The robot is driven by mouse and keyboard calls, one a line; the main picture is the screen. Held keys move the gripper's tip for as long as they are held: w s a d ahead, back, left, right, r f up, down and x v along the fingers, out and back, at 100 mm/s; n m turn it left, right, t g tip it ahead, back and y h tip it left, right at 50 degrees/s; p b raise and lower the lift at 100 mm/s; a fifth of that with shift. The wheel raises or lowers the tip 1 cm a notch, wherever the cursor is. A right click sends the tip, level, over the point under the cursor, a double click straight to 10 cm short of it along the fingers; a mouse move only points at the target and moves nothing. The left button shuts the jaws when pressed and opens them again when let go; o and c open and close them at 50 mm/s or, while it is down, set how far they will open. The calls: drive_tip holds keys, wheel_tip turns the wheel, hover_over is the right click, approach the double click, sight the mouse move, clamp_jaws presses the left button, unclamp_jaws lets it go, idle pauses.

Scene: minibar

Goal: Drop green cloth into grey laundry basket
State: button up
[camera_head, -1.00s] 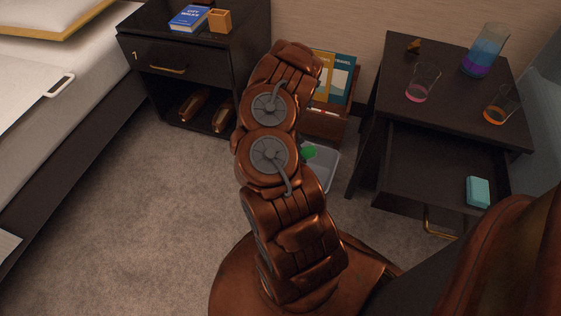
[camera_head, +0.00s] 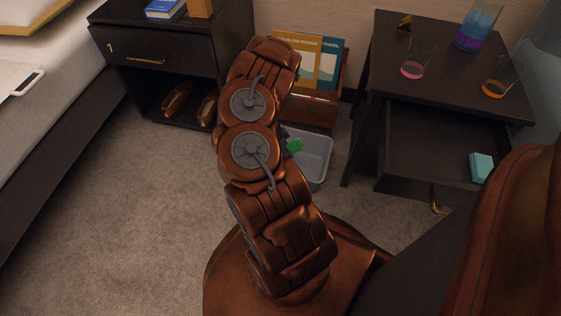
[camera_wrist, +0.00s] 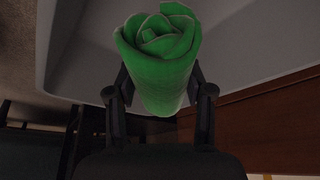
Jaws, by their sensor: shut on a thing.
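The green cloth (camera_wrist: 160,62) is a rolled bundle with its spiral end facing the wrist camera. My gripper (camera_wrist: 160,100) is shut on it, with one finger on each side. In the head view a small part of the cloth (camera_head: 294,146) shows beside my arm, which hides my gripper there. The grey laundry basket (camera_head: 318,160) stands on the floor, its left part hidden by my arm. In the wrist view the cloth appears in front of the basket's pale interior (camera_wrist: 245,45). How high the cloth is above the basket floor I cannot tell.
A wooden rack with books (camera_head: 310,62) stands behind the basket. A dark table (camera_head: 440,70) with glasses and an open drawer (camera_head: 425,155) is on the right. A dark nightstand (camera_head: 185,45) is at left, the bed (camera_head: 50,100) further left. Carpet (camera_head: 130,210) is clear.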

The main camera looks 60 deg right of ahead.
drive_tip(key=o, duration=1.3)
drive_tip(key=shift+v, duration=5.95)
